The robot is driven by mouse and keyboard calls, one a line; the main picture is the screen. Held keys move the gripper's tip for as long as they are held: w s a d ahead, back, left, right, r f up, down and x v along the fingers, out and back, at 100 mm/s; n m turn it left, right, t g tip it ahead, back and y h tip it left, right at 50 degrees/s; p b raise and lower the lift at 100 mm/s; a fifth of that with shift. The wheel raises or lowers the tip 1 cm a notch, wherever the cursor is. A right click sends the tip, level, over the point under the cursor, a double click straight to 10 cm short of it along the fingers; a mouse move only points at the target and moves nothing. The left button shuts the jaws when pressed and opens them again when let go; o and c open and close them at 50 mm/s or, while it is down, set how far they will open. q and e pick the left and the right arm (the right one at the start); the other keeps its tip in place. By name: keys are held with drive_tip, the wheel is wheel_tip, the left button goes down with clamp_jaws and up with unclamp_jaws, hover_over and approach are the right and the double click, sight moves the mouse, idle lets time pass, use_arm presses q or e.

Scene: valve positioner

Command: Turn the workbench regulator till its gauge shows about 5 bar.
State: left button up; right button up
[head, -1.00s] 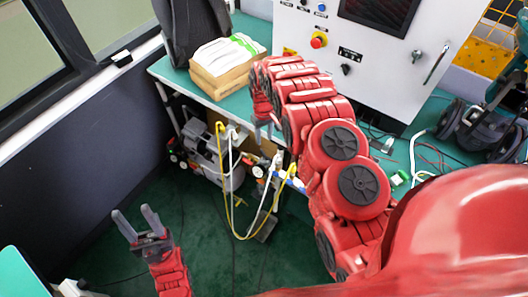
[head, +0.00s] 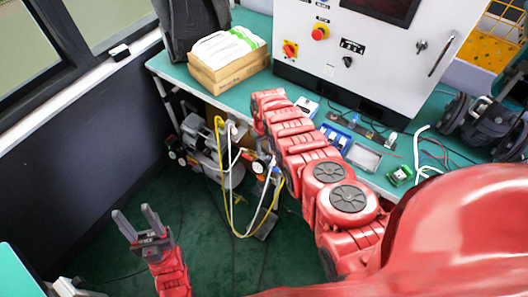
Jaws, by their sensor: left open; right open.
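My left gripper (head: 144,222) is at the lower left over the dark green floor, its two grey fingers apart and nothing between them. My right arm reaches up across the front edge of the green workbench (head: 310,88); its fingers are hidden at the far end of the arm. Small fittings, one with a blue top (head: 353,120), stand on a strip on the bench in front of the white cabinet. I cannot tell which fitting is the regulator, and no gauge reading is legible.
A white control cabinet (head: 385,60) stands at the back of the bench. A cardboard box (head: 230,75) lies to its left. Blue bins (head: 335,137) and a metal tray (head: 362,157) lie near the front edge. Yellow and white hoses (head: 228,190) hang beside a compressor-like machine below.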

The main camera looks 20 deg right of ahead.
drive_tip(key=shift+f, duration=0.1)
clamp_jaws()
idle(0.4)
drive_tip(key=shift+m, duration=0.6)
unclamp_jaws()
